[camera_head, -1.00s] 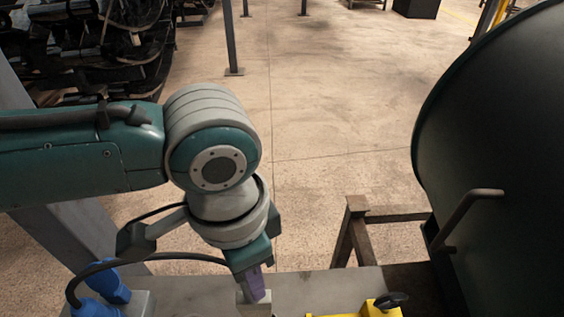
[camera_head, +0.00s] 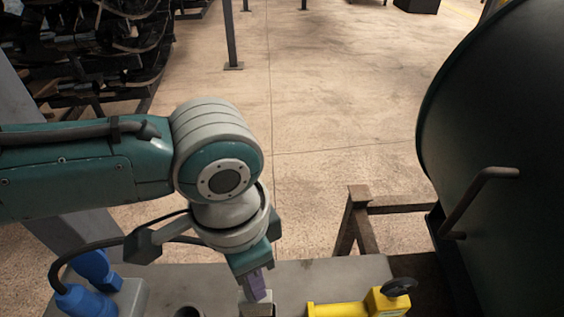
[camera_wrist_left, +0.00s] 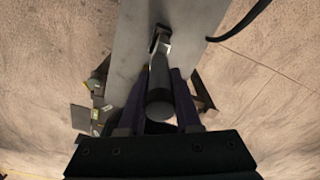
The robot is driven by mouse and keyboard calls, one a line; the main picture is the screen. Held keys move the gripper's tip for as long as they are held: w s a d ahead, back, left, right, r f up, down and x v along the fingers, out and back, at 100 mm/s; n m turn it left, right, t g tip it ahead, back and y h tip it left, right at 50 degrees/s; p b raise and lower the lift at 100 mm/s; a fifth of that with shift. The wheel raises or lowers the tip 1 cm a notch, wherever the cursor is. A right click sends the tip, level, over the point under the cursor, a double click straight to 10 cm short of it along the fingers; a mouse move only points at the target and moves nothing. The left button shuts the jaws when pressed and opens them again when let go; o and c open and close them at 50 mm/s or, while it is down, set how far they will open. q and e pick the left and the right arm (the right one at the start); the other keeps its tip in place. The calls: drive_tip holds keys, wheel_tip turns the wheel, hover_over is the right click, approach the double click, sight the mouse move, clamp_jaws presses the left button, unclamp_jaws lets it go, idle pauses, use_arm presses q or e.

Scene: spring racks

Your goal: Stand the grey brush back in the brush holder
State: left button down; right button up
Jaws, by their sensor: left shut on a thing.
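My left gripper (camera_head: 257,287) reaches down over the grey bench from the left, its purple fingers pointing down. In the left wrist view the gripper (camera_wrist_left: 158,88) is shut on the grey brush (camera_wrist_left: 160,82); its rounded grey handle lies between the fingers and its far end is dark. In the head view a pale grey piece shows at the fingertips, cut off by the lower edge. A dark round opening (camera_head: 188,313), perhaps the brush holder, is partly visible left of the gripper; I cannot tell for sure. My right gripper is not in view.
The grey bench (camera_head: 325,277) carries blue connectors (camera_head: 88,298) at left and a yellow tool (camera_head: 345,308) with a black knob at right. A large dark drum (camera_head: 500,130) with a bent handle stands at right. A rusty metal frame (camera_head: 357,220) stands behind the bench.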

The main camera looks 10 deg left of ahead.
use_arm(q)
drive_tip(key=shift+p, duration=0.6)
idle(1.1)
drive_tip(key=shift+f+b, duration=2.7)
drive_tip(key=shift+f, duration=0.65)
drive_tip(key=c, duration=0.5)
unclamp_jaws()
drive_tip(key=shift+r, duration=0.15)
wheel_tip(320, 180, up, 9)
drive_tip(key=shift+s+a+r+p, duration=0.1)
drive_tip(key=shift+a+p, duration=0.05)
drive_tip(key=shift+p, duration=0.65)
drive_tip(key=shift+r, duration=0.25)
drive_tip(key=shift+s, duration=0.1)
